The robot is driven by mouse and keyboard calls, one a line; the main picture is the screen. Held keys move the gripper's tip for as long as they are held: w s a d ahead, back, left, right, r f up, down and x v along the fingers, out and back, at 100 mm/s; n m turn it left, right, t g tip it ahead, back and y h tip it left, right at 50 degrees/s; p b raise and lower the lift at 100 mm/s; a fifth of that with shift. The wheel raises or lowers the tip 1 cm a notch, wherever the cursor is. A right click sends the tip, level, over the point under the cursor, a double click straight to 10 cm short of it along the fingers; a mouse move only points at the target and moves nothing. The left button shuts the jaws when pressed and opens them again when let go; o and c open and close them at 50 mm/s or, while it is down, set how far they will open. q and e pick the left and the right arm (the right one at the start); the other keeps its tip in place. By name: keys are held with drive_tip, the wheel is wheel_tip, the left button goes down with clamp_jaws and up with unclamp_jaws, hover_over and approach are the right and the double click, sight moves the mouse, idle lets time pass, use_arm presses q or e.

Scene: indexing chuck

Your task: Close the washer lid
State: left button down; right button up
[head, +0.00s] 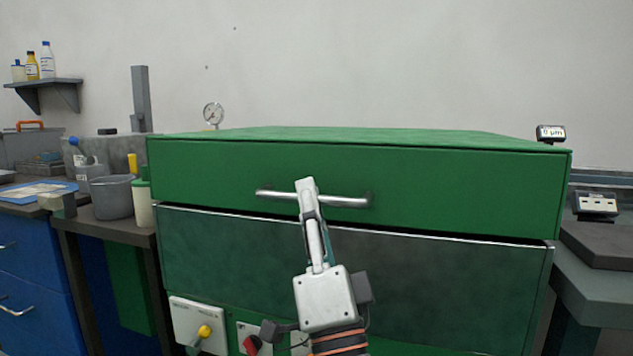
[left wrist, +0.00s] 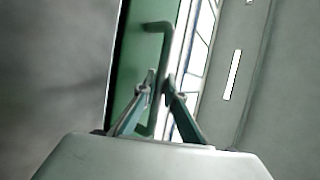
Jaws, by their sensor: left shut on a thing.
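The green washer lid (head: 400,180) spans the middle of the head view, above the darker green washer body (head: 420,275). A narrow dark gap shows between the lid's front lower edge and the body, clearest at the right corner. A silver bar handle (head: 342,201) is fixed to the lid's front face. My left gripper (head: 307,190) is shut on the handle near its middle. In the left wrist view the fingers (left wrist: 158,88) stand on either side of the handle (left wrist: 158,27). The arm covers part of the washer front. My right gripper is in neither view.
A switch panel with a yellow knob (head: 205,331) is low on the washer's front left. A dark bench (head: 598,246) stands close on the right.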

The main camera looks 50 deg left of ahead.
sight(310, 142)
use_arm(q)
drive_tip(key=shift+w+f, duration=0.1)
drive_tip(key=shift+f, duration=0.85)
drive_tip(key=c, duration=2.1)
unclamp_jaws()
drive_tip(key=shift+f, duration=0.1)
drive_tip(key=shift+r, duration=0.3)
wheel_tip(310, 142, up, 10)
drive_tip(key=shift+a+f, duration=0.1)
